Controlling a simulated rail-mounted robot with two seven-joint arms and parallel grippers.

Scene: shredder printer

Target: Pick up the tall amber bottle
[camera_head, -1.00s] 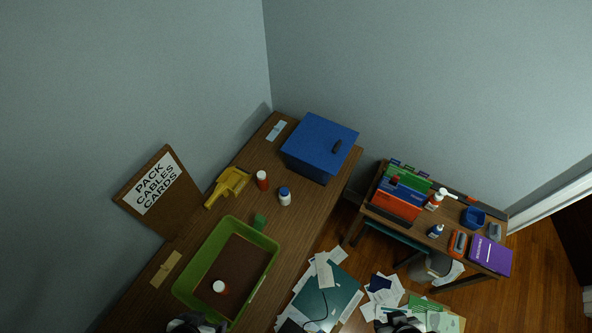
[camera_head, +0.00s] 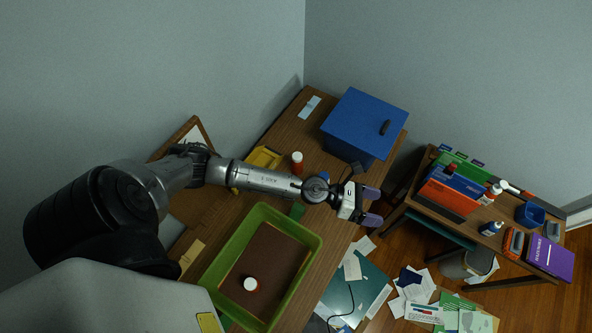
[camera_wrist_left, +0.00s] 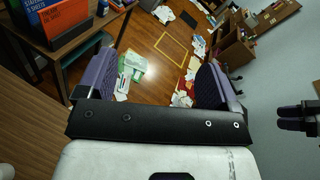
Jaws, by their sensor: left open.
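The tall amber bottle (camera_head: 297,163), red-orange with a white cap, stands upright on the wooden desk between the yellow scoop and the blue box. My left arm crosses in front of its base. My left gripper (camera_head: 374,205) is open and empty, past the desk's right edge and to the right of the bottle. In the left wrist view the open gripper (camera_wrist_left: 153,82) has floor and papers beyond it, and no bottle between the fingers. Another gripper, seemingly my right one (camera_wrist_left: 290,118), shows at the right edge with its fingers apart.
A green tray (camera_head: 313,242) holds a second white-capped bottle (camera_head: 250,285). A blue box (camera_head: 361,122) stands at the desk's back. A yellow scoop (camera_head: 265,157) is partly behind my arm. A side table with folders (camera_head: 450,190) stands right.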

